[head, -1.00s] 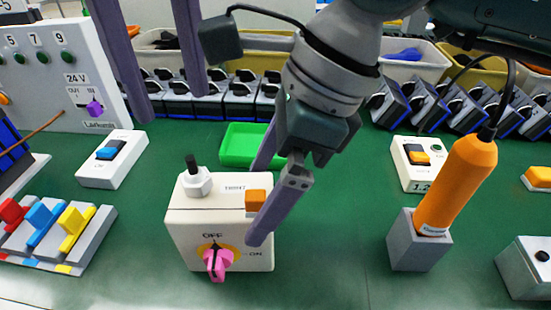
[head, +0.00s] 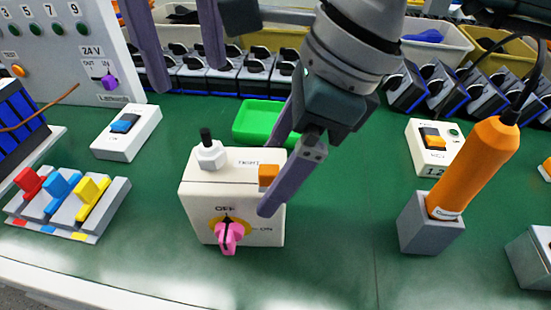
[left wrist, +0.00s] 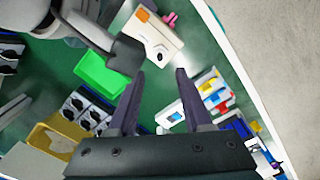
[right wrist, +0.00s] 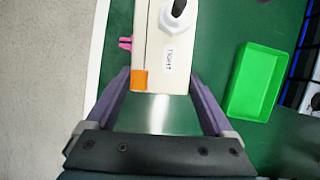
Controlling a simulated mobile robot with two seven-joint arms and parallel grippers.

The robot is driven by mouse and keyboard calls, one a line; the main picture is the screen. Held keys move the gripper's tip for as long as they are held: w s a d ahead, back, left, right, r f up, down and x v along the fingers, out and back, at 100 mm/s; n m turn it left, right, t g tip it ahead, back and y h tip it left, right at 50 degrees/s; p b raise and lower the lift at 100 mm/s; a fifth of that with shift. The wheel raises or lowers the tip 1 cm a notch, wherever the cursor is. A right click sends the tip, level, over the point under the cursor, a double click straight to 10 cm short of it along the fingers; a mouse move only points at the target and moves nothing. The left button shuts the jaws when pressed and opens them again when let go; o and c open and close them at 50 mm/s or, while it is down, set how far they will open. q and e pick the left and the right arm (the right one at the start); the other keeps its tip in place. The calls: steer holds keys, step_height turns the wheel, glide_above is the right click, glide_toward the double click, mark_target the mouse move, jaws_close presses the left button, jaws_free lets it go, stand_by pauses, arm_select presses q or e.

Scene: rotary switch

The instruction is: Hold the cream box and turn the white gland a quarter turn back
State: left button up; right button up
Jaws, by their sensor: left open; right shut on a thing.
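The cream box (head: 205,207) stands on the green bench, with a pink knob (head: 229,236) pointing to OFF on its front and an orange block (head: 268,175) at its right end. The white gland (head: 210,155), with a black stub in it, sits on the box's top left; it also shows in the right wrist view (right wrist: 175,18). My right gripper (right wrist: 161,80) is shut on the right end of the box, one finger on the front and one behind. My left gripper (head: 188,79) is open and empty, above and behind the box, apart from the gland.
A green tray (head: 255,120) lies behind the box. A white switch box (head: 127,134) and a block of coloured levers (head: 68,206) stand left. An orange handle in a grey holder (head: 430,222) stands right. Bench in front of the box is clear.

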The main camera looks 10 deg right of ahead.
steer(key=shift+c, duration=1.3)
arm_select(q)
steer(key=shift+o, duration=1.4)
steer(key=d+f+n+h, duration=0.1)
steer(key=f+h, duration=0.1)
steer(key=d+f+n+h, duration=0.1)
steer(key=d+f+h, duration=0.1)
steer(key=h, duration=0.1)
steer(key=shift+d+f+n, duration=0.3)
steer(key=n+h, duration=0.1)
steer(key=w+f+n+h, duration=0.1)
steer(key=d+f+n+t+h, duration=0.1)
steer(key=n+h, duration=0.1)
steer(key=shift+w, duration=0.3)
steer(key=w+a+f+n+t+y, duration=0.1)
steer(key=w+a+f+n+t, duration=0.15)
steer(key=a+n+t, duration=0.35)
steer(key=w+a+f+n+t, duration=0.1)
steer(key=a+f+n+t, duration=0.25)
steer(key=a+n, duration=0.45)
steer(key=t+h, duration=0.3)
steer(key=h, duration=0.1)
glide_toward(198, 160)
steer(key=x, duration=0.9)
steer(key=shift+w+d, duration=0.1)
steer(key=shift+d, duration=0.05)
